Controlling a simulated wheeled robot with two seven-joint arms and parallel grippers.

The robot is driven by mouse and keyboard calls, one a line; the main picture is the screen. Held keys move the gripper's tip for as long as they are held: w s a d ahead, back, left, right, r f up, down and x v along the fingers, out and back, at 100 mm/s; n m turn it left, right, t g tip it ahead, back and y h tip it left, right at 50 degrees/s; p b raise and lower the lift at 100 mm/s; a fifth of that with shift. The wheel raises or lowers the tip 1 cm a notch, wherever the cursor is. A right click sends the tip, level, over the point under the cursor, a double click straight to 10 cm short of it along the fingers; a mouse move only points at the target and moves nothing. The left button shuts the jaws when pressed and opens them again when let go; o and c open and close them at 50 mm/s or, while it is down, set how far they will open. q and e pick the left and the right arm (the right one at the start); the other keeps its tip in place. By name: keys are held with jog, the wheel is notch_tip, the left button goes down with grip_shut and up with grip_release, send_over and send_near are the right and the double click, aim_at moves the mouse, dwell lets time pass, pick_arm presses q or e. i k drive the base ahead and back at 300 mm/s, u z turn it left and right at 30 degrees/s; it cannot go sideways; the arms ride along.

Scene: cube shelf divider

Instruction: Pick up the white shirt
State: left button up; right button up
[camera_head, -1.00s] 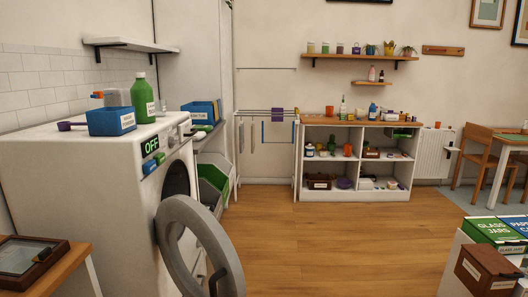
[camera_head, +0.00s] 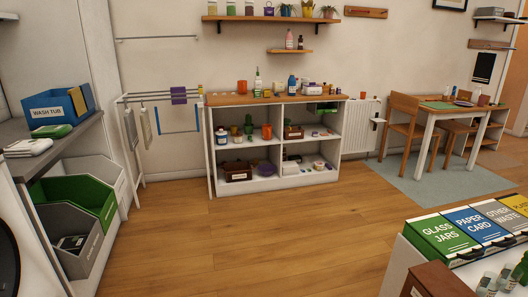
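I cannot pick out a white shirt for certain. Pale cloths (camera_head: 130,128) hang at the left end of the drying rack (camera_head: 160,96), small and hard to make out. A folded white cloth (camera_head: 28,147) lies on the grey shelf (camera_head: 60,140) at the left, beside a green folded cloth (camera_head: 51,131). Neither of my grippers is in view.
The blue wash tub (camera_head: 57,107) stands on the grey shelf, above green (camera_head: 88,190) and grey (camera_head: 62,245) bins. A cube shelf (camera_head: 275,150) stands at the back. Recycling bins (camera_head: 440,236) are at the lower right. The wooden floor (camera_head: 250,240) between is clear.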

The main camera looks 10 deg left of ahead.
aim_at(29, 147)
jog(key=u, duration=0.3)
jog(key=i, duration=2.25)
jog(key=u, duration=2.05)
jog(key=i, duration=0.95)
jog(key=u, duration=0.85)
